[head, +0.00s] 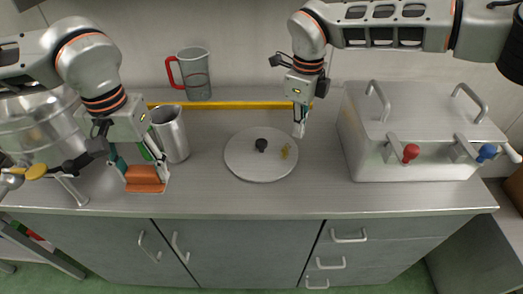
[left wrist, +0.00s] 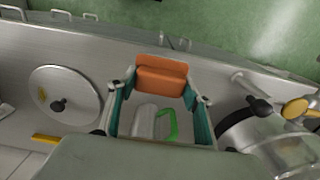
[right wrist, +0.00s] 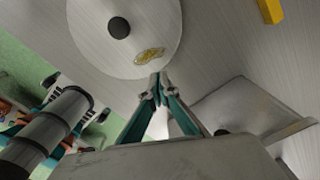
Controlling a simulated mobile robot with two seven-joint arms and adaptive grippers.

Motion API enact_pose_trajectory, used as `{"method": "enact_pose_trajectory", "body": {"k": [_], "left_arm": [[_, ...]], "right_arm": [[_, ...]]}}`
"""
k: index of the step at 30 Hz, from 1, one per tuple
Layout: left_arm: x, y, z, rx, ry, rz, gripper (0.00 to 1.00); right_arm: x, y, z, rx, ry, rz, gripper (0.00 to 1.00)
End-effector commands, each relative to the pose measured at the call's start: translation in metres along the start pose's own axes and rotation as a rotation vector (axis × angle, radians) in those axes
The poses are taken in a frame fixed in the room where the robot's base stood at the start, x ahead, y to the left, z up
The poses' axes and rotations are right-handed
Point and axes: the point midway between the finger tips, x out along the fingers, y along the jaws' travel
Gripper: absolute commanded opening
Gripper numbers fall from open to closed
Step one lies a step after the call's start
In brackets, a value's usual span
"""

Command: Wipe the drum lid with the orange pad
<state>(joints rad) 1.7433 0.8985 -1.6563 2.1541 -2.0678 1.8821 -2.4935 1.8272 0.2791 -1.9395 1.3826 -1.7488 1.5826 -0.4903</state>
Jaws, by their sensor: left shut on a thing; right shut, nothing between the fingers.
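The orange pad (head: 146,180) is held between the fingers of my left gripper (head: 145,173), low over the front left of the counter. The pad also spans the fingers in the left wrist view (left wrist: 161,78); I cannot tell whether it touches the counter. The drum lid (head: 245,168) is a round pale grey disc lying on the counter, right of the pad and apart from it. It has a black knob (head: 261,145) and a yellow smear (head: 285,151) right of the knob. My right gripper (head: 299,130) is shut and empty by the lid's back right edge.
A metal jug (head: 171,136) with a green handle stands close behind my left gripper. A steel box (head: 422,125) stands right, a steel vessel (head: 45,130) left.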

Motion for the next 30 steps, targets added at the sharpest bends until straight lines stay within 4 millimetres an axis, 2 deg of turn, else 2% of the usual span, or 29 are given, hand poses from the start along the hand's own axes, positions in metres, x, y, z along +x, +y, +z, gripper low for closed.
{"method": "enact_pose_trajectory", "body": {"k": [5,8,21,24,30], "left_arm": [[0.001,0.000,0.000,0.000,0.000,0.000,0.32],[0.000,0.000,0.000,0.000,0.000,0.000,0.32],[0.000,0.000,0.000,0.000,0.000,0.000,0.32],[0.000,0.000,0.000,0.000,0.000,0.000,0.32],[0.000,0.000,0.000,0.000,0.000,0.000,0.32]], "right_arm": [[-0.002,0.000,0.000,0.000,0.000,-0.001,0.00],[-0.011,-0.001,0.001,0.000,-0.002,-0.002,0.00],[-0.095,0.000,0.001,0.000,-0.001,-0.002,0.00],[-0.107,0.000,0.001,0.000,-0.001,-0.002,0.00],[-0.119,0.000,0.000,-0.001,0.000,-0.001,0.00]]}}
